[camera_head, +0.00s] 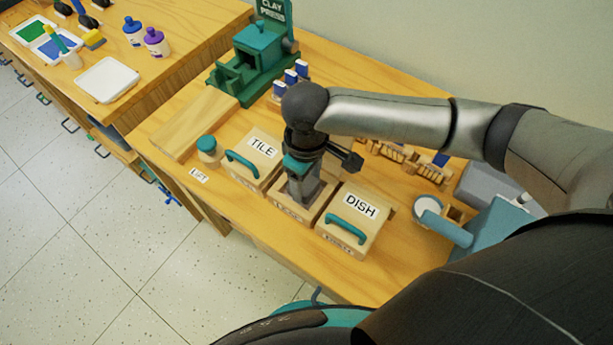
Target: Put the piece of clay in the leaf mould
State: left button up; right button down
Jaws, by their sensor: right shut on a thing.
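My right gripper (303,180) points down over the middle box-shaped mould (318,208), which stands between the boxes marked TILE and DISH. This mould has no lid on it, unlike its neighbours; the label on its front is too small and partly covered to read surely. The gripper is shut on a grey piece that looks like the clay, low at the mould's opening. My gripper and wrist hide most of the piece, so I cannot tell whether it touches the mould's floor. My left gripper is not in view.
The TILE box (253,160) and DISH box (349,220), with teal handles, stand close on either side. A teal-lidded jar (207,148), a wooden board (195,122) and the green clay press (250,65) are farther left. Small stamps and tools crowd behind my arm.

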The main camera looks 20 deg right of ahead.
grip_release()
dwell(0.3)
jog(key=shift+r, duration=0.1)
notch_tip(320, 180, up, 8)
jog(key=p, duration=1)
dwell(0.4)
